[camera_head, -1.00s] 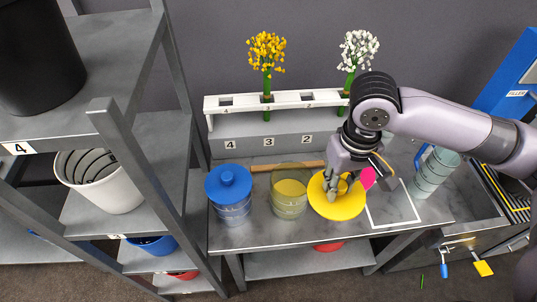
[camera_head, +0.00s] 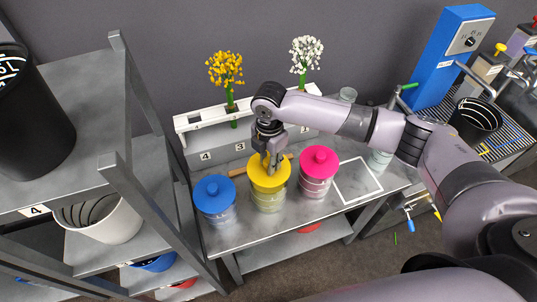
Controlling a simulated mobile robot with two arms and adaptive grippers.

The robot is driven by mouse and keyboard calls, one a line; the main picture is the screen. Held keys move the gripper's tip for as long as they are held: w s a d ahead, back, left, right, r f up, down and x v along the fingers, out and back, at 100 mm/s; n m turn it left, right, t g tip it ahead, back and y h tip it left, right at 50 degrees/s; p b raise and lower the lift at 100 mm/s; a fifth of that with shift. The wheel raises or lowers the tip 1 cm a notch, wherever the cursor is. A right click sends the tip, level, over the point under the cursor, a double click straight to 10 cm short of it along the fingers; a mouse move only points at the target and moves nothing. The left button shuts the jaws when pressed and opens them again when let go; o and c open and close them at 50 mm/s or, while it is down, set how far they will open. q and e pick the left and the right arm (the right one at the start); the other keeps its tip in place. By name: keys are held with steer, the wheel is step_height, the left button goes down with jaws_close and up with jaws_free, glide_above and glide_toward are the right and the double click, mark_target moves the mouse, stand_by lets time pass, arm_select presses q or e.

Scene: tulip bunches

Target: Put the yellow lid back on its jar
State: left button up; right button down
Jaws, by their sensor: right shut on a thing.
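The yellow lid (camera_head: 268,181) is on top of its clear jar (camera_head: 268,201), with the jar's body showing below it. It looks about level; whether it is fully seated I cannot tell. My right gripper (camera_head: 270,166) points down and is shut on the lid's knob, which the fingers largely hide. The jar stands on the grey table between a blue-lidded jar (camera_head: 214,197) on the left and a pink-lidded jar (camera_head: 318,172) on the right. My left gripper is not in view.
A white rack (camera_head: 204,117) with yellow and white flowers stands behind the jars. A white square outline (camera_head: 357,182) lies on the table right of the pink-lidded jar, empty inside. A grey shelf (camera_head: 68,110) with pots stands at left. A blue machine (camera_head: 447,58) stands back right.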

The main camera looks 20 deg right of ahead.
steer(key=shift+f+n, duration=0.1)
steer(key=shift+n, duration=0.3)
steer(key=shift+w+f, duration=0.1)
steer(key=shift+f, duration=0.15)
step_height(320, 180, down, 4)
steer(key=b, duration=0.4)
steer(key=shift+r, duration=0.25)
steer(key=shift+f, duration=0.45)
steer(key=c, duration=1.2)
jaws_free()
steer(key=shift+c, duration=0.2)
